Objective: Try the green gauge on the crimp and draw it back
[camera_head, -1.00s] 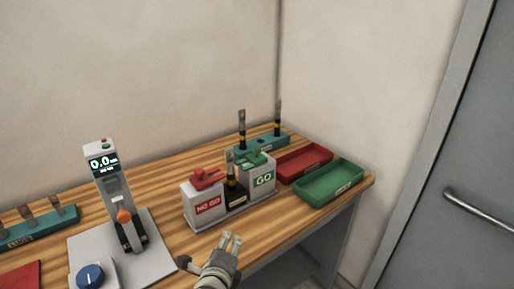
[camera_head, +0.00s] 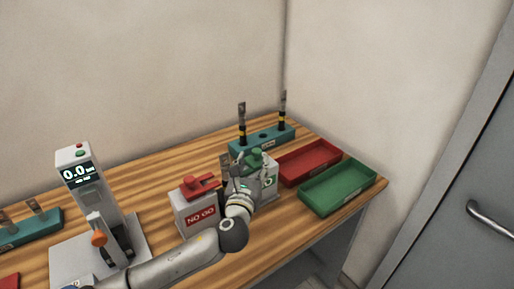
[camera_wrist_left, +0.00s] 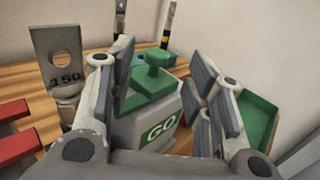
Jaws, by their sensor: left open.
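The green gauge (camera_head: 258,158) sits on top of the white GO block (camera_head: 270,183). In the left wrist view the green gauge (camera_wrist_left: 154,80) has a knob on top and stands between my open fingers. My left gripper (camera_head: 247,168) is open at the gauge; I cannot tell whether a finger touches it. The crimped lug (camera_wrist_left: 62,62), a flat metal tongue with a hole and the mark 150, stands upright left of the gripper. In the head view only its tip (camera_head: 225,160) shows; my arm hides the rest. My right gripper is out of view.
The NO GO block (camera_head: 196,212) with a red gauge (camera_head: 202,186) stands to the left. Behind is a teal rack (camera_head: 262,141) with two upright lugged cables. A red tray (camera_head: 308,163) and a green tray (camera_head: 337,187) lie right. A press with a display (camera_head: 84,178) stands left.

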